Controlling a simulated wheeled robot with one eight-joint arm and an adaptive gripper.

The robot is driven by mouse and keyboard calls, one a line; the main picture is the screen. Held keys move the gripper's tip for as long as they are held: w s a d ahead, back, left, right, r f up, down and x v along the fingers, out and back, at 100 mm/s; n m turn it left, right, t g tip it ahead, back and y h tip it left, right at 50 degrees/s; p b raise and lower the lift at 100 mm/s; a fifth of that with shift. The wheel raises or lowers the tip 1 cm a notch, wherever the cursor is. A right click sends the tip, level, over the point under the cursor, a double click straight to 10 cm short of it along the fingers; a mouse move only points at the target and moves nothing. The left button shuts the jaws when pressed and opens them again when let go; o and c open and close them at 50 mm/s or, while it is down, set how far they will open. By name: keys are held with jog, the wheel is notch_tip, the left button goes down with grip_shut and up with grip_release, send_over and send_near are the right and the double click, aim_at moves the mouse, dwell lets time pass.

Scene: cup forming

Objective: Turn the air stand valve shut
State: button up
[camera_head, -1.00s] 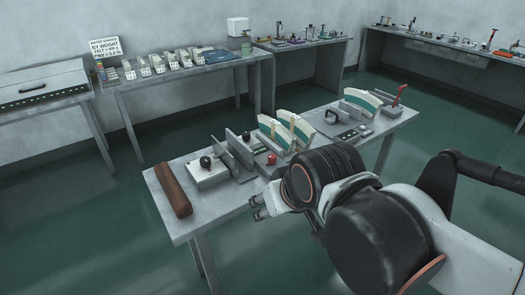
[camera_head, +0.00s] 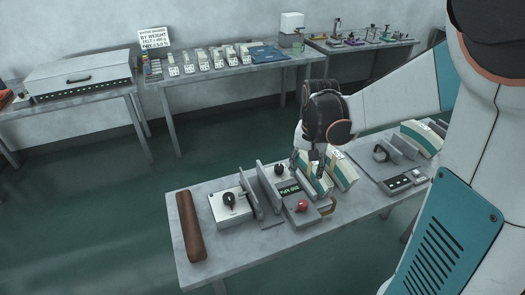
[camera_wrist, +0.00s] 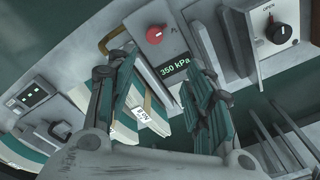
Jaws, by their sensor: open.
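A white box (camera_head: 231,210) with a black knob (camera_head: 229,200) stands at the table's left part; in the wrist view its knob (camera_wrist: 278,33) sits below the word "OPEN". Right of it, a grey unit (camera_head: 300,217) carries a red round knob (camera_head: 302,205) and a lit display (camera_head: 290,188). The wrist view shows this red knob (camera_wrist: 156,34) and the display (camera_wrist: 174,68) reading "350 kPa". Which knob is the air stand valve I cannot tell. My gripper (camera_head: 307,162) is open and empty, pointing down above the table behind the red knob. Its fingers (camera_wrist: 158,62) are well apart.
Upright grey plates (camera_head: 268,189) stand between box and unit. White-and-teal stacks (camera_head: 342,172) stand close to my gripper. A brown roll (camera_head: 190,226) lies at the left end. Another black knob (camera_head: 280,169) shows behind the display. A flat device (camera_head: 403,181) lies right.

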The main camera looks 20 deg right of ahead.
aim_at(303, 203)
jog(key=shift+g, duration=0.4)
jog(key=f+b, duration=0.1)
jog(key=f, duration=0.4)
jog(key=f+b, duration=0.2)
jog(key=f, duration=0.3)
jog(key=d+f+b, duration=0.1)
jog(key=f+b, duration=0.1)
jog(key=f, duration=0.3)
jog(key=shift+f, duration=0.15)
jog(key=c, duration=1.1)
